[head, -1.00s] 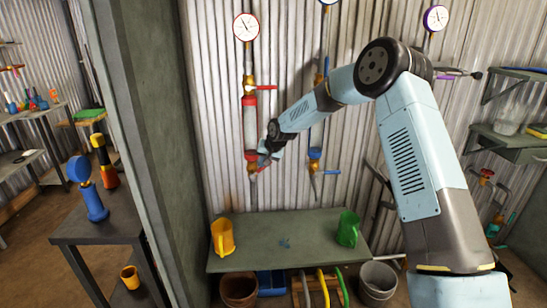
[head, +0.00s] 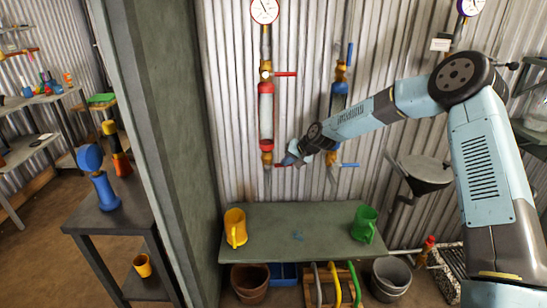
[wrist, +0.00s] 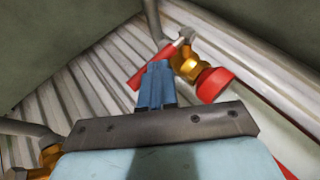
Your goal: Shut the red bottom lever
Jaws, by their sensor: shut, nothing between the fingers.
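The red bottom lever (head: 280,165) sticks out to the right from the brass valve (head: 267,158) under the red-collared tube in the head view. In the wrist view the lever (wrist: 146,71) runs slantwise from the brass valve (wrist: 184,62) past my fingertips. My gripper (head: 289,160) is shut and empty, just right of the valve. Its blue fingers (wrist: 156,78) overlap the middle of the lever in the wrist view; I cannot tell whether they touch it. My gripper hides part of the lever's surroundings in the head view.
A red top lever (head: 285,74) points right above. Close by on the right, the blue pipe has an upright top lever (head: 349,53) and a sideways bottom lever (head: 350,165). The green bench (head: 290,225) below holds a yellow mug (head: 235,228) and a green mug (head: 364,223).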

